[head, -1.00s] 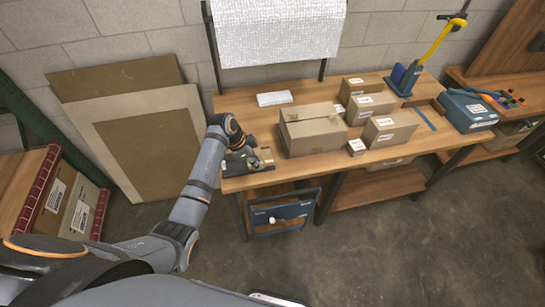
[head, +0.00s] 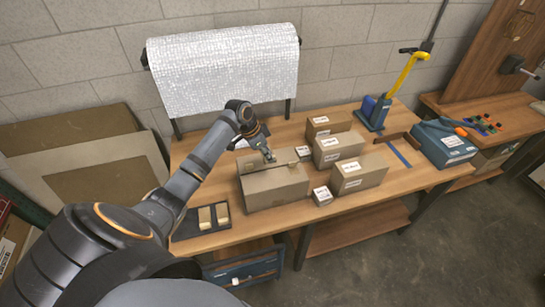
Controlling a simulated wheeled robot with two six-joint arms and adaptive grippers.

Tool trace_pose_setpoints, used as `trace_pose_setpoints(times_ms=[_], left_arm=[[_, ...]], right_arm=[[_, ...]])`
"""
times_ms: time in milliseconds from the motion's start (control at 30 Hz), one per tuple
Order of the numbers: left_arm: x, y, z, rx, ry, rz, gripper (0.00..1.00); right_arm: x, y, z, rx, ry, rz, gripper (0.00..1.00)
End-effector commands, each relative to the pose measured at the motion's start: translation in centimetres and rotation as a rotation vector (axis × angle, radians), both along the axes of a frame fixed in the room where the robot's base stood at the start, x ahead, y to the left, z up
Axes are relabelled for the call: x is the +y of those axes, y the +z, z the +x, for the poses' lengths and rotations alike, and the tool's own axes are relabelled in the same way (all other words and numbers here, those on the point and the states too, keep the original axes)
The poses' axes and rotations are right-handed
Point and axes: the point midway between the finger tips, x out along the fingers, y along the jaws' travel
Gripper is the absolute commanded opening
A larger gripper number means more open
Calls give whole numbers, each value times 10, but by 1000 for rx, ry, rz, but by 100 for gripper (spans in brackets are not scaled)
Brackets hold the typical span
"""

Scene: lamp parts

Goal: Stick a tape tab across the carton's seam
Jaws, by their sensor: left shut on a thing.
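The closed brown carton (head: 275,190) stands near the front left of the workbench, its seam running along the top. My left gripper (head: 268,155) is over the carton's far top edge, fingers pointing down. It is shut on a small tan piece, probably a tape tab, which is mostly hidden by the fingers. I cannot tell whether the piece touches the carton. A dark tray (head: 187,231) at the bench's front left corner holds two tan pieces (head: 222,213). My right gripper is not in view.
Several smaller labelled cartons (head: 360,174) stand right of the carton, with a small white-labelled box (head: 322,196) close beside it. A blue stand with a yellow handle (head: 403,73) and a blue toolbox (head: 443,144) are farther right. A wrap roll (head: 222,70) hangs behind.

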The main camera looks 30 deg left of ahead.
Motion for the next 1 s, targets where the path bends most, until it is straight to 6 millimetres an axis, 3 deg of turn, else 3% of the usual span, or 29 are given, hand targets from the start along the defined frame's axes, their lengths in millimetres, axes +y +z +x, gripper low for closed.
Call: trace_pose_setpoints(times_ms=[667,1000], left_arm=[[0,-66,0,0,-2,1,1],[0,-81,0,0,-2,0,1]], right_arm=[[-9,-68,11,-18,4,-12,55],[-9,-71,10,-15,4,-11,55]])
